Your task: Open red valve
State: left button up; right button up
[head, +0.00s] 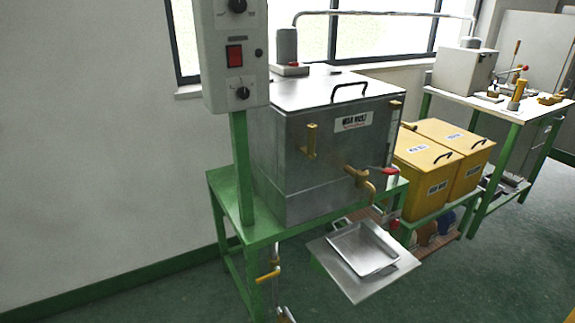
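A metal tank (325,150) with a lid and a black lid handle stands on a green-framed table. A brass tap (362,179) sticks out low on its front, with its spout bent down. A red valve handle (388,171) sits to the right of the tap, near the tank's lower right corner, and lies roughly level. I cannot tell from here whether the valve is open or shut. Neither of my grippers shows in the head view.
A metal tray (363,249) rests on a sloped plate below the tap. A control box (235,55) stands on a green post at the tank's left. Yellow boxes (425,175) stand to the right, and a white-topped bench (500,107) is behind them.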

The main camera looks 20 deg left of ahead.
aim_at(394, 225)
jog(key=k+j, duration=0.15)
jog(key=j, duration=0.15)
jog(key=k+j, duration=0.15)
jog(key=j, duration=0.2)
jog(key=k+j, duration=0.15)
jog(key=j, duration=0.15)
jog(key=k+j, duration=0.2)
jog(key=j, duration=0.15)
jog(key=i+l+u, duration=0.1)
jog(key=u, duration=0.9)
jog(key=l+u, duration=0.9)
jog(key=l, duration=0.15)
jog(key=k+l+u, duration=0.15)
jog(key=l, duration=0.15)
jog(key=k+l+u, duration=0.15)
jog(key=l, duration=0.15)
jog(key=k+l, duration=0.1)
jog(key=l, duration=0.25)
jog(key=k+l+u, duration=0.15)
jog(key=l, duration=0.2)
jog(key=k+l, duration=0.1)
jog(key=l, duration=0.25)
jog(key=k+l+u, duration=0.15)
jog(key=l, duration=0.2)
jog(key=k+l, duration=0.15)
jog(key=l, duration=0.2)
jog(key=u, duration=0.05)
